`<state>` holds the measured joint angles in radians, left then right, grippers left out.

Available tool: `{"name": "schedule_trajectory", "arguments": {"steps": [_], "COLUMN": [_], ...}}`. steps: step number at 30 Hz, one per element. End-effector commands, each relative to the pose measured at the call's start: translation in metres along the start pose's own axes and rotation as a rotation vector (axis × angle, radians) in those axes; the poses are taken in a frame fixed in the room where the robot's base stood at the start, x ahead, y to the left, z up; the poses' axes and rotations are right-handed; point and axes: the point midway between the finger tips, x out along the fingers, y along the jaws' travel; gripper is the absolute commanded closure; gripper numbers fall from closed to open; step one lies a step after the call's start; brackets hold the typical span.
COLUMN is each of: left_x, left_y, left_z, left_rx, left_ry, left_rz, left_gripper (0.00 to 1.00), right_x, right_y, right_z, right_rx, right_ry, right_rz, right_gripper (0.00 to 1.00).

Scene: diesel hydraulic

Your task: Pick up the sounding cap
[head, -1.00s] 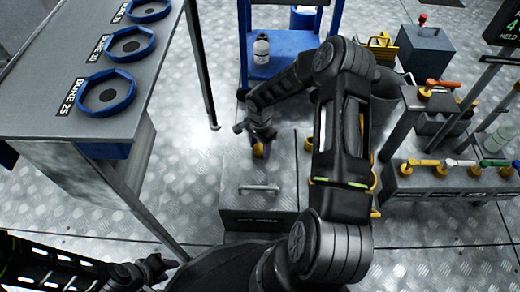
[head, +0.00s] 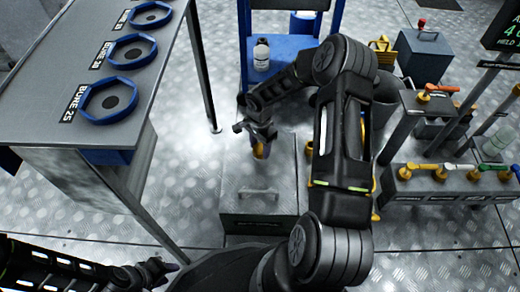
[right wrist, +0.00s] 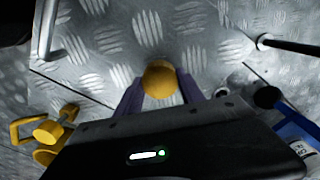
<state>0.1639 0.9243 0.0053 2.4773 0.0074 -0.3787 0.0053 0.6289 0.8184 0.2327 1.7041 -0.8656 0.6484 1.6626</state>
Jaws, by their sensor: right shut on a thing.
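The yellow sounding cap (right wrist: 159,79) is between the purple fingers of my right gripper (right wrist: 160,92) in the right wrist view. The fingers touch it on both sides, so the gripper is shut on it. In the head view the cap (head: 260,151) shows as a small yellow patch below my right gripper (head: 262,142), over the tread-plate box with the handle. I cannot tell whether the cap is clear of the plate. My left gripper (head: 157,267) is low at the left and empty; its finger gap is too small to judge.
A table with blue octagonal rings (head: 110,97) stands at the left. A blue cart (head: 285,50) carrying a white bottle (head: 261,54) is behind my right gripper. A rack of coloured valve handles (head: 450,180) stands at the right. A bar handle (head: 258,191) lies on the tread-plate box.

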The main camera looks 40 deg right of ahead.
Motion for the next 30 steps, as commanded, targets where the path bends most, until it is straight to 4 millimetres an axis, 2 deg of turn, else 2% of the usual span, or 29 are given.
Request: {"name": "schedule_trajectory", "arguments": {"steps": [1, 6, 12, 30], "left_x": [-0.007, -0.020, -0.027, -0.027], "left_y": [0.003, 0.006, 0.009, 0.009], "left_z": [0.000, 0.002, 0.003, 0.003], "left_rx": [0.000, 0.001, 0.002, 0.002], "left_ry": [-0.002, -0.009, -0.015, -0.015], "left_rz": [0.000, 0.000, 0.001, 0.001], "left_gripper": [0.64, 0.64, 0.64, 0.64], "right_x": [-0.015, -0.049, -0.073, -0.075], "right_y": [-0.001, -0.001, 0.000, 0.000], "right_z": [0.000, 0.000, 0.001, 0.001], "right_rx": [-0.002, -0.002, -0.001, -0.002], "right_ry": [0.002, 0.002, 0.000, -0.001], "right_rz": [-0.002, -0.001, 0.000, 0.001], "right_gripper": [0.94, 0.94, 0.94, 0.94]}}
